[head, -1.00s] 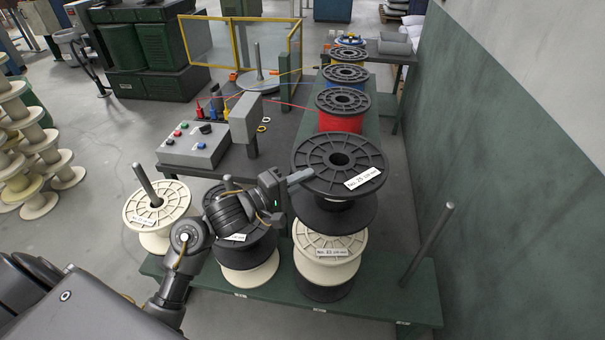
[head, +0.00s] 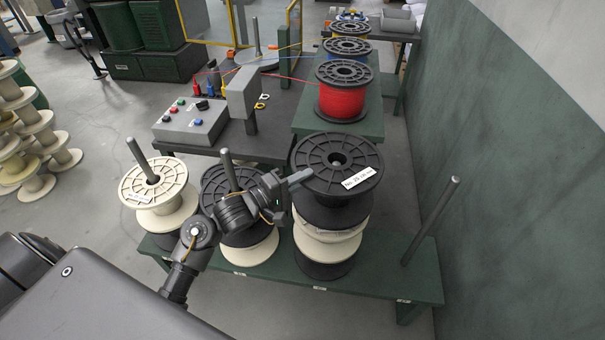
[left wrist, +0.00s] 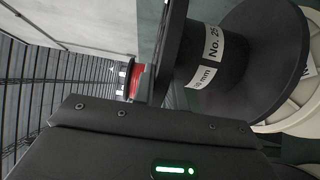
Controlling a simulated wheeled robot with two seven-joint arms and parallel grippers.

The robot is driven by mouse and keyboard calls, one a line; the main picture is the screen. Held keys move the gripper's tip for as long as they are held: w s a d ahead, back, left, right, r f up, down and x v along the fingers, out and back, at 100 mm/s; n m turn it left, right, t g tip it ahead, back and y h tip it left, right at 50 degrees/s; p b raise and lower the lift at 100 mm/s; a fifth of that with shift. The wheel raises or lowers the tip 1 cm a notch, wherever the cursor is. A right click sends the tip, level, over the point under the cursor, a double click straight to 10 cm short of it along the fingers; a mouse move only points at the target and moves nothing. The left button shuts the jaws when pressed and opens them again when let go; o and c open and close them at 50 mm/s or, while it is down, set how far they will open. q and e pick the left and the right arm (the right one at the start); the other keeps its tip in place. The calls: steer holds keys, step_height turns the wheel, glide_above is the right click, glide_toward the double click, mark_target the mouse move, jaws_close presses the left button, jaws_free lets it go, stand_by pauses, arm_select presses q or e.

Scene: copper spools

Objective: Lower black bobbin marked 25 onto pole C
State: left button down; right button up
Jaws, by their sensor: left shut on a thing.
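The black bobbin marked 25 (head: 322,181) has a white label on its top flange and another on its core in the left wrist view (left wrist: 208,55). My left gripper (head: 301,178) is shut on its upper flange at the left side. The bobbin is level over the third stack from the left, above a white spool (head: 328,250). It is very close to that spool; I cannot tell whether they touch. No pole tip shows through its centre hole, so that stack's pole is hidden. The pole letters are too small to read. My right gripper is not in view.
A white spool stack (head: 153,181) and a black-topped stack (head: 217,180) stand to the left, each with a pole showing. A bare pole (head: 431,220) stands at the right end of the green bench (head: 385,272). A red spool (head: 342,97) is behind.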

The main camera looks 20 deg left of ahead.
arm_select(q)
steer(key=shift+f+b, duration=0.6)
steer(key=shift+f, duration=1.1)
steer(key=shift+s+f+p, duration=0.15)
steer(key=shift+f+p, duration=0.15)
steer(key=shift+f, duration=0.1)
steer(key=c, duration=1.4)
jaws_free()
steer(key=shift+o, duration=0.3)
steer(key=shift+s+f, duration=0.1)
steer(key=shift+f, duration=0.05)
steer(key=b+v, duration=0.1)
steer(key=v, duration=0.9)
steer(key=shift+s+a, duration=0.25)
steer(key=shift+s, duration=0.05)
